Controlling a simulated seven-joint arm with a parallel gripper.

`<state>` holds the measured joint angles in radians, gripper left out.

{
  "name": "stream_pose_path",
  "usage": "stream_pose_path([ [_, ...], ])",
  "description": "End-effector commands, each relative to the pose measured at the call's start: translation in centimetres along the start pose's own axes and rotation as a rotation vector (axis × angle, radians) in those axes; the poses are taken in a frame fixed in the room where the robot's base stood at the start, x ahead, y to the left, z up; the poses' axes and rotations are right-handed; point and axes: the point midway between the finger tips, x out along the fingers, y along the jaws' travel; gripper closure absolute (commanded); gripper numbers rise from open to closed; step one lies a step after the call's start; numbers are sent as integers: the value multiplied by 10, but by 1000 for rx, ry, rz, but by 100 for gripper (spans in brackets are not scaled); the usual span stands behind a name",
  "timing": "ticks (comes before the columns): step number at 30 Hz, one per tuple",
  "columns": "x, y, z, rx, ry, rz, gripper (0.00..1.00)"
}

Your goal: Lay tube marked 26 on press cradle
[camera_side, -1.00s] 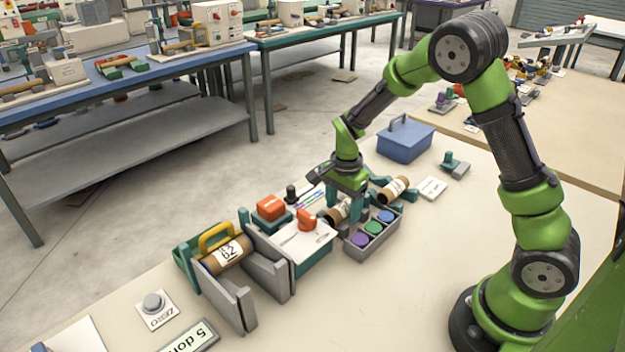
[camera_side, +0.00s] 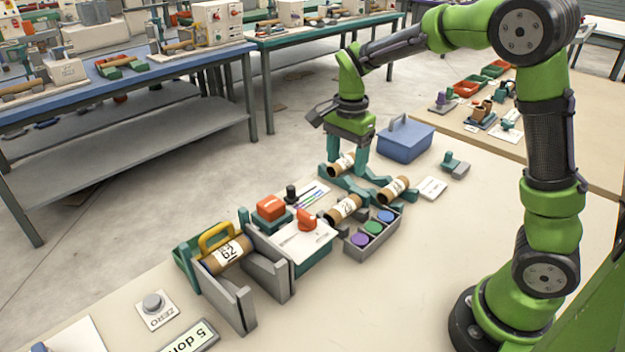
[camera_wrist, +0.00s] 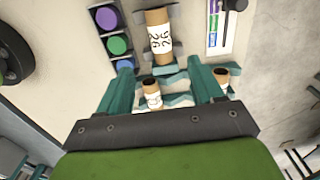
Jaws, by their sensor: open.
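In the side view a cardboard tube (camera_side: 343,208) with a white label lies beside the colour-topped tray; in the wrist view this tube (camera_wrist: 158,38) rests across end supports, its rotated number appearing to be 26. Another tube (camera_side: 228,252), reading like 62, lies between grey plates by a yellow handle. Two more tubes, one at the back (camera_side: 343,163) and one at the right (camera_side: 393,190), lie on teal supports (camera_side: 353,185); their numbers are unreadable. My gripper (camera_side: 347,166) is open and empty above these supports. Which fixture is the press cradle is unclear.
The grey tray (camera_side: 352,249) holds purple, green and blue discs. A white-topped box with a red knob (camera_side: 307,220) stands left of it. A blue box (camera_side: 405,138) stands behind right.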

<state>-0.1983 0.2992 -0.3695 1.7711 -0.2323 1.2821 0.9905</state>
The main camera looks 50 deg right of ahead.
Motion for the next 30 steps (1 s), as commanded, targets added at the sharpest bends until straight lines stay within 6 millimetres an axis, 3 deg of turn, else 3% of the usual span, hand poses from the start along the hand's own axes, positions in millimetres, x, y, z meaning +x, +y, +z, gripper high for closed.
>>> stream_pose_path([
  [5,-29,21,13,-157,-52,-98,34],
  [9,-62,58,34,-426,-76,-261,34],
  [14,-86,106,57,-751,-9,-452,34],
  [21,-90,153,75,-1083,171,-617,34],
  [30,-88,163,78,-1167,232,-646,34],
])
